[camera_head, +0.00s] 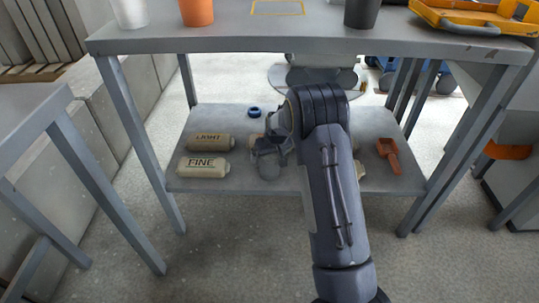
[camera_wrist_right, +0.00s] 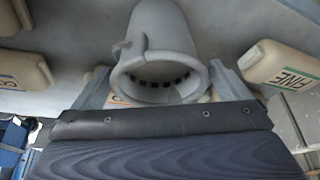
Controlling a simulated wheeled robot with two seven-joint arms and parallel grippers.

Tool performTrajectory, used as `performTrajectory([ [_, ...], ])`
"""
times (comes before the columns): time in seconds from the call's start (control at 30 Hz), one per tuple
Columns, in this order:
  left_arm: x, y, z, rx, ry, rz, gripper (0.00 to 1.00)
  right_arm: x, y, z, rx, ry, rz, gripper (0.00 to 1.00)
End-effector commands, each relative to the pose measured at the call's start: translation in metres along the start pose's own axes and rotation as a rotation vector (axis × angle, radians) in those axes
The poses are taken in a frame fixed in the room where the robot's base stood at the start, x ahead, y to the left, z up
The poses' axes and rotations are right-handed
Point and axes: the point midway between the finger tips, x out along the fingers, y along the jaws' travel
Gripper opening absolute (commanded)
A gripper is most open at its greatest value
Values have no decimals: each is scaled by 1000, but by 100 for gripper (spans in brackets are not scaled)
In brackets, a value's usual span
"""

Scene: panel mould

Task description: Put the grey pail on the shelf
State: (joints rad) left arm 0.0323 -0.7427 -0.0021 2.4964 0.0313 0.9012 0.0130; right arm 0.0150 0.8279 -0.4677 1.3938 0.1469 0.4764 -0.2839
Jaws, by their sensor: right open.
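The grey pail (camera_wrist_right: 158,35) shows large in the right wrist view, its round opening towards the camera and dark slots inside. My left gripper is not in view.
Bags marked LIGHT (camera_head: 211,142) and FINE (camera_head: 203,167) lie on the lower shelf's left. The worktop (camera_head: 220,38) overhangs my arm and holds white, orange and black cups and an orange tray (camera_head: 480,17).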

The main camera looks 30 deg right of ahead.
Motion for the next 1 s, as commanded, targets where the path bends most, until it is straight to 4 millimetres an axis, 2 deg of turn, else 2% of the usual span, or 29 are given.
performTrajectory([
  [0.03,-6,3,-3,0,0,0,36,-12,0,-2,1,1,-1,97],
  [0.2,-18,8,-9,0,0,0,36,-51,0,-3,0,2,-1,97],
  [0.4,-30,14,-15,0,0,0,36,-90,0,-2,1,2,-1,97],
  [0.67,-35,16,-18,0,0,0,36,-116,-1,1,6,1,-7,97],
  [0.73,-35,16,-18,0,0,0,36,-130,-2,6,27,4,-30,97],
  [0.87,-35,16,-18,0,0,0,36,-180,-13,28,91,10,-126,97],
  [1.0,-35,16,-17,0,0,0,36,-254,-38,76,141,19,-263,97],
])
